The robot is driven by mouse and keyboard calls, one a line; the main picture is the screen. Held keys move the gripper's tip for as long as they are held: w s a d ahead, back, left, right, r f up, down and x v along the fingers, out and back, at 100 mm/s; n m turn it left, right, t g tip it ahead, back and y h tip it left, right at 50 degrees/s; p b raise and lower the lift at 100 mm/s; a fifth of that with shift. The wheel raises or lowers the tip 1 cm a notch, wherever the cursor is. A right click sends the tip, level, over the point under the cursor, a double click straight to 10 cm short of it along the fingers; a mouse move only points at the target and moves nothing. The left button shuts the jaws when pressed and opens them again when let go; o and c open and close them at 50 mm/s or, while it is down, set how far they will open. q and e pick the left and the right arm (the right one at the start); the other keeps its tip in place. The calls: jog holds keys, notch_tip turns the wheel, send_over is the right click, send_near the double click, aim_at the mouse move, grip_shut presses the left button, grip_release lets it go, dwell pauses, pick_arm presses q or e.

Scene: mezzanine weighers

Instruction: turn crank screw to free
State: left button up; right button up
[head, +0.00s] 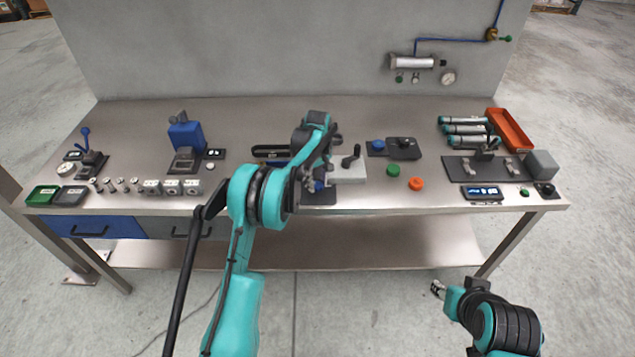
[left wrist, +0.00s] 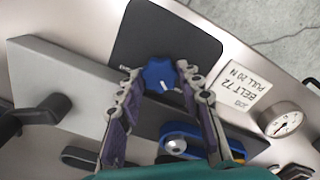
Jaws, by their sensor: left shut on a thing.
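A blue star-shaped knob (left wrist: 160,73) stands on a black plate (left wrist: 165,35) in the left wrist view. My left gripper (left wrist: 158,80) has one finger on each side of it and is shut on it. In the head view the knob (head: 319,185) is partly hidden by my left gripper (head: 316,178). A black crank handle (head: 351,157) stands on a grey block (head: 348,174) just right of that gripper; the handle also shows in the left wrist view (left wrist: 45,113). My right gripper (head: 437,288) is low in front of the bench, away from everything; its jaws are too small to read.
A card reading "BELT 72 PULL 20 N" (left wrist: 240,85) and a round gauge (left wrist: 285,122) lie near the knob. A blue oval part (left wrist: 198,140) is close to the fingers. Green (head: 393,170) and orange (head: 416,183) buttons are to the right on the bench.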

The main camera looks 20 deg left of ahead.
aim_at(318, 185)
pick_arm(q)
jog(key=shift+n, duration=0.8)
jog(key=o, duration=1.2)
jog(key=shift+c, duration=0.2)
notch_tip(318, 185, up, 12)
